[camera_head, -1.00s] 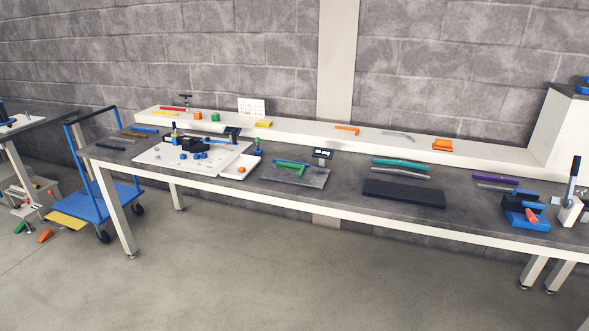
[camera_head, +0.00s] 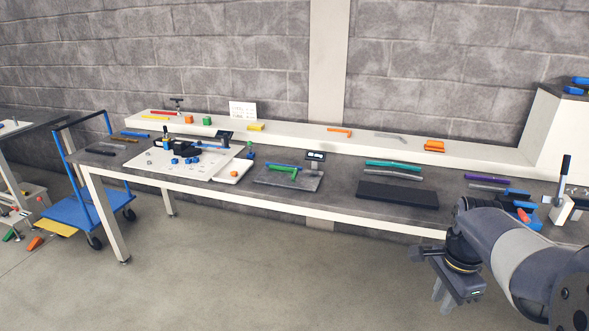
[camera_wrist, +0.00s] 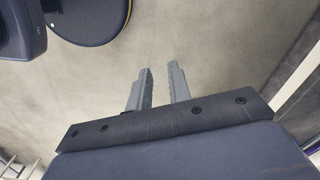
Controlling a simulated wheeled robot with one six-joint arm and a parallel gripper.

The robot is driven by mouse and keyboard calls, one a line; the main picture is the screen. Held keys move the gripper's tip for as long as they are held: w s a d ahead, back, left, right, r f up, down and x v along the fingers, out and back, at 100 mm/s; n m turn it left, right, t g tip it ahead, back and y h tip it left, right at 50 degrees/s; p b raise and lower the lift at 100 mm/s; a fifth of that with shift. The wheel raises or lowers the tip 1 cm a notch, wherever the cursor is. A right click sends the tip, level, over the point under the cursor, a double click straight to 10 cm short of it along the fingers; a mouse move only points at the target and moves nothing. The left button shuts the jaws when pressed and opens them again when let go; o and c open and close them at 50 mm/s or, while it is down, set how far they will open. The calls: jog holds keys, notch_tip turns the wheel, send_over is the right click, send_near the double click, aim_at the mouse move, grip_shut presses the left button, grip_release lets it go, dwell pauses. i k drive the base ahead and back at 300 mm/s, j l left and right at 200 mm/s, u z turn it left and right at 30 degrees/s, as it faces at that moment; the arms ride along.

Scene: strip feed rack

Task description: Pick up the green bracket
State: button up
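A green bracket-like piece (camera_head: 281,170) lies with a blue strip (camera_head: 285,165) against it on a dark grey plate (camera_head: 305,183) near the middle of the bench. It is small in the head view, so its exact shape is hard to tell. My gripper (camera_head: 444,302) hangs in front of the bench at the lower right, well away from the green piece. In the wrist view its two fingers (camera_wrist: 161,68) stand apart with nothing between them, over bare floor. The green piece is not in the wrist view.
The long bench (camera_head: 335,216) has a black mat (camera_head: 397,194), teal strip (camera_head: 393,164) and white board (camera_head: 160,168) on it. A raised shelf (camera_head: 290,133) behind holds small coloured parts, including a green block (camera_head: 206,121). A blue cart (camera_head: 75,212) stands left. Floor in front is clear.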

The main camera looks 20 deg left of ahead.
aim_at(274, 167)
jog(key=i+j, duration=0.25)
jog(key=j, duration=0.25)
jog(key=i+j+z, duration=0.15)
jog(key=i+j, duration=0.15)
jog(key=j, duration=0.15)
jog(key=i+j, duration=0.2)
jog(key=j, duration=0.3)
jog(key=i+j+z, duration=0.15)
jog(key=j, duration=0.35)
jog(key=i+j, duration=0.3)
jog(key=j, duration=0.25)
jog(key=i+j+z, duration=0.15)
jog(key=j, duration=0.4)
jog(key=i+j, duration=0.25)
jog(key=j, duration=0.3)
jog(key=i+j+z, duration=0.15)
jog(key=j, duration=0.4)
